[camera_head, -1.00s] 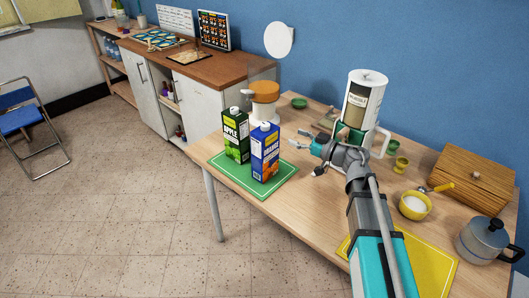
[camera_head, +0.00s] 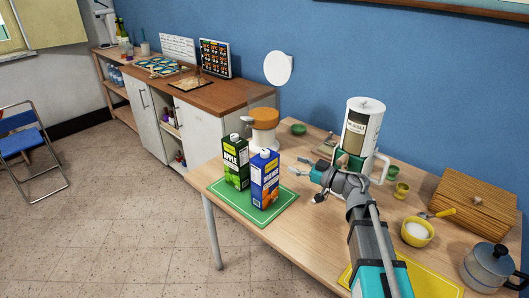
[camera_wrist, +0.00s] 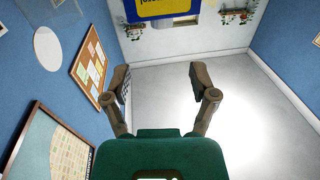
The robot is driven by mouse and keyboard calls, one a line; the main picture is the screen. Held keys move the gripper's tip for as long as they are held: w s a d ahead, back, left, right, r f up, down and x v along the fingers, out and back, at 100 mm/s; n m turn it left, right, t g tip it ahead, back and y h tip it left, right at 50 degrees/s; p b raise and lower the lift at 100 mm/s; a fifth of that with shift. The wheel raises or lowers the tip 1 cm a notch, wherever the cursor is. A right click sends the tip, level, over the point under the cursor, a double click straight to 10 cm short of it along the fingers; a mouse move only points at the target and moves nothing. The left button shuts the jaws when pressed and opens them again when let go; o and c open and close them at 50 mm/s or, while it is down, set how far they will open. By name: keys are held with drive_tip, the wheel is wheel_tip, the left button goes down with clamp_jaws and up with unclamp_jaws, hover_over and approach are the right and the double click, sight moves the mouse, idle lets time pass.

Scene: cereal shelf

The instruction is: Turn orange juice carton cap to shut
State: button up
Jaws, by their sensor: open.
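The orange juice carton (camera_head: 265,181) is blue and stands upright on the green mat (camera_head: 226,203) in the head view, with a white cap (camera_head: 265,153) on its top. From here I cannot tell how far the cap is turned. In the wrist view a blue and yellow edge (camera_wrist: 160,11), probably of this carton, shows at the top. My gripper (camera_head: 296,168) is open and empty, to the right of the carton and apart from it. Its two fingers (camera_wrist: 161,83) are spread wide in the wrist view.
A green apple carton (camera_head: 234,165) stands close to the left of the orange one. An orange-topped appliance (camera_head: 263,128) is behind them. A white cereal dispenser (camera_head: 360,125) stands behind my arm. A yellow bowl (camera_head: 417,232), wooden box (camera_head: 474,201) and metal pot (camera_head: 489,266) are at right.

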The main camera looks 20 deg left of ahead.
sight(269, 154)
drive_tip(key=shift+o, duration=0.3)
drive_tip(key=shift+d, duration=0.1)
drive_tip(key=shift+p+v, duration=0.35)
drive_tip(key=shift+v, duration=0.5)
drive_tip(key=shift+s+r, duration=0.1)
drive_tip(key=x, duration=1.3)
drive_tip(key=shift+a, duration=0.4)
clamp_jaws()
